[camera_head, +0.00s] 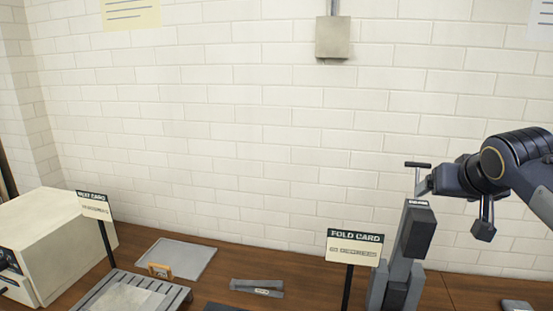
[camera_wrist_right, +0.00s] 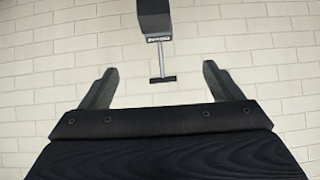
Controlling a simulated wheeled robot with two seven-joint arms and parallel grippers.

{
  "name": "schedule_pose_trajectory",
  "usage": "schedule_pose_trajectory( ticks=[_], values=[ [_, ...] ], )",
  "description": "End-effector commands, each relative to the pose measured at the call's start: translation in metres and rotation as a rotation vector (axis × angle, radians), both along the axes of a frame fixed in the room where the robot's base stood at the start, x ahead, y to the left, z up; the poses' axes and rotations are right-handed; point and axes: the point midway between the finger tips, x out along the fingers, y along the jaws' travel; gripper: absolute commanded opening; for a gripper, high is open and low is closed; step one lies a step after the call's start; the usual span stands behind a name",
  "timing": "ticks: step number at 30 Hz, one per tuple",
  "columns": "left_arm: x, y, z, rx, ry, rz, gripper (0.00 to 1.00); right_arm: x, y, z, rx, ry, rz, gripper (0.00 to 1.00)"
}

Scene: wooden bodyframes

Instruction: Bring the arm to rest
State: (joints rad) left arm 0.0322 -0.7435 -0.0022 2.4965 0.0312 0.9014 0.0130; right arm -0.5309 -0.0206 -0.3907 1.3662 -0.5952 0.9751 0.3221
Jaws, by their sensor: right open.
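My right arm comes in from the right in the head view. Its gripper (camera_head: 428,186) is at the upper part of an upright grey press-like device (camera_head: 408,245), close to its T-shaped handle (camera_head: 418,165). In the right wrist view my right gripper (camera_wrist_right: 160,72) is open, its two fingers spread apart. The T-handle (camera_wrist_right: 163,80) and the device's dark head (camera_wrist_right: 154,20) appear between and beyond the fingers, upside down, with clear gaps to both fingers. Nothing is held. My left gripper is not in view.
A FOLD CARD sign (camera_head: 355,247) stands left of the device. Further left are a stapler-like grey tool (camera_head: 257,287), a grey plate (camera_head: 178,258), a slatted tray (camera_head: 100,291), another sign (camera_head: 94,205) and a cream box (camera_head: 50,240). A brick wall (camera_head: 250,130) closes the back.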

Motion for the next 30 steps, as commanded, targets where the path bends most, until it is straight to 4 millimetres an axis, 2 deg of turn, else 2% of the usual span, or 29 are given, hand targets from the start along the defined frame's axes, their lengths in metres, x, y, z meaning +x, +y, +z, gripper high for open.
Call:
schedule_pose_trajectory(
  ticks=[8,14,17,20,24,27,30],
  values=[
    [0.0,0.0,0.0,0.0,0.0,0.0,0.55,-0.034,0.004,-0.04,0.077,0.068,0.049,0.85],
    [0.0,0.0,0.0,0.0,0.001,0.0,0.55,-0.081,0.018,-0.084,0.161,0.137,0.109,0.85],
    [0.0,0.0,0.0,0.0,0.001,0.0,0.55,-0.113,0.031,-0.111,0.212,0.175,0.143,0.85],
    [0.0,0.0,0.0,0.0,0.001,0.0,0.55,-0.155,0.052,-0.144,0.27,0.219,0.181,0.85],
    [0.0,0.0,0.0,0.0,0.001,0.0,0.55,-0.218,0.089,-0.198,0.344,0.286,0.223,0.85],
    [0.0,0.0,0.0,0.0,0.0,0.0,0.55,-0.249,0.11,-0.228,0.38,0.32,0.235,0.85],
    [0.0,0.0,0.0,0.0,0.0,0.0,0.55,-0.267,0.123,-0.247,0.399,0.342,0.239,0.85]
  ],
)
